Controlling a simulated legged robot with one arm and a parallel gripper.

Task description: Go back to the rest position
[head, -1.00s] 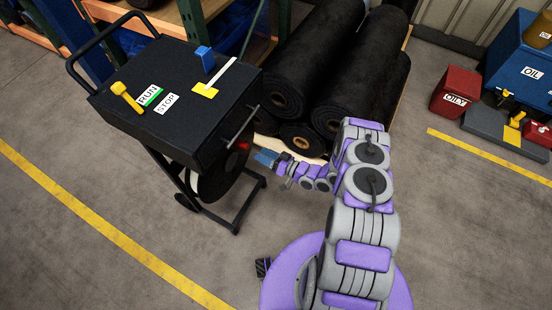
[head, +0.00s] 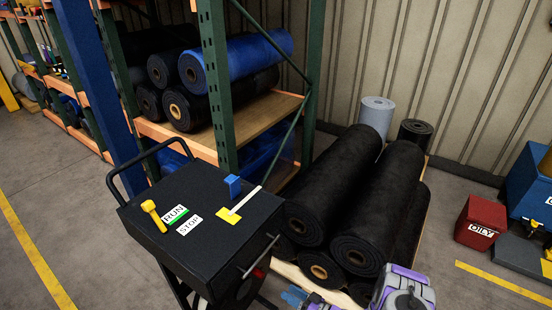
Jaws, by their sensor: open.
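The black belt press cart (head: 200,235) stands at the lower middle of the head view. Its top carries a yellow-headed lever (head: 153,215) by the RUN and STOP labels, a blue block (head: 233,187) and a white bar on a yellow plate (head: 229,214). A handle bar with a red part is on its right side. My arm (head: 403,290) shows only in part at the bottom edge. My gripper (head: 294,298) is at the bottom edge, right of the cart and in front of the rolls. It is open, and nothing shows in it.
Black belt rolls (head: 325,190) lie on a pallet right of the cart. A rack (head: 215,90) with blue and black rolls stands behind. A red OILY bin (head: 480,222) and a blue bin (head: 530,190) are at the right. Floor between pallet and bins is clear.

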